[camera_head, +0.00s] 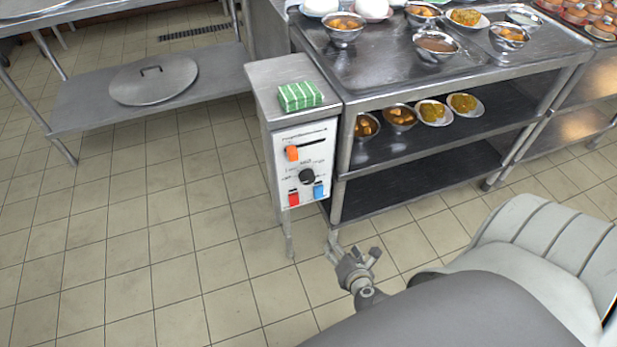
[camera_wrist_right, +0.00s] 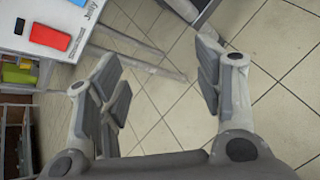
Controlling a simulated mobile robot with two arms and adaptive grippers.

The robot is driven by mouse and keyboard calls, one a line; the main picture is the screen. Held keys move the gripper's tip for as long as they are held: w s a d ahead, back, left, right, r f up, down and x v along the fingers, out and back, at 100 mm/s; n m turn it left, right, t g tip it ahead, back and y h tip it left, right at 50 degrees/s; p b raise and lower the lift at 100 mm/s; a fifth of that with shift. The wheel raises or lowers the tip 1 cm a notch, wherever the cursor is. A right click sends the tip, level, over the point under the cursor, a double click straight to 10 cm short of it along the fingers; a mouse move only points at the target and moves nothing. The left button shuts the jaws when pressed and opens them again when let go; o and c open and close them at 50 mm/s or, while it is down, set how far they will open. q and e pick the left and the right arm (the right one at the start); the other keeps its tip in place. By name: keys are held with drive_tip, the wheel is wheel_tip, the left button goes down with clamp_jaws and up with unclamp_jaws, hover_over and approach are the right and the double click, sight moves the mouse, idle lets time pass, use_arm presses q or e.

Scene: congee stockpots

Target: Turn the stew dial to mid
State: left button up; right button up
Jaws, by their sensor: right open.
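The stew dial (camera_head: 307,176) is a round black knob in the middle of the white control panel (camera_head: 325,146) on a narrow steel stand. Small lettering surrounds it, too small to read, so I cannot tell its setting. An orange slider knob (camera_head: 292,153) sits above it. A red switch (camera_head: 294,198) and a blue switch (camera_head: 318,190) sit below it. My right gripper (camera_head: 355,258) is open and empty, below and to the right of the panel, apart from it. In the right wrist view its fingers (camera_wrist_right: 160,100) are spread over floor tiles, with the red switch (camera_wrist_right: 57,33) at the upper left. My left gripper is not visible.
A pot lid (camera_head: 153,80) lies on a low shelf at left. The tiled floor in front is clear.

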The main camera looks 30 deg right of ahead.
drive_tip(key=w+r+n+t+b, duration=0.3)
drive_tip(key=w+r+n, duration=0.1)
drive_tip(key=r, duration=0.2)
drive_tip(key=n+t+b, duration=0.2)
drive_tip(key=n+t, duration=0.2)
drive_tip(key=n, duration=0.1)
approach(309, 180)
drive_tip(key=x, duration=0.9)
drive_tip(key=shift+w, duration=0.4)
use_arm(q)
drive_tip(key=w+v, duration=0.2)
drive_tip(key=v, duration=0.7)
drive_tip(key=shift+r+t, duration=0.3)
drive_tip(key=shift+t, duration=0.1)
use_arm(e)
drive_tip(key=c, duration=1)
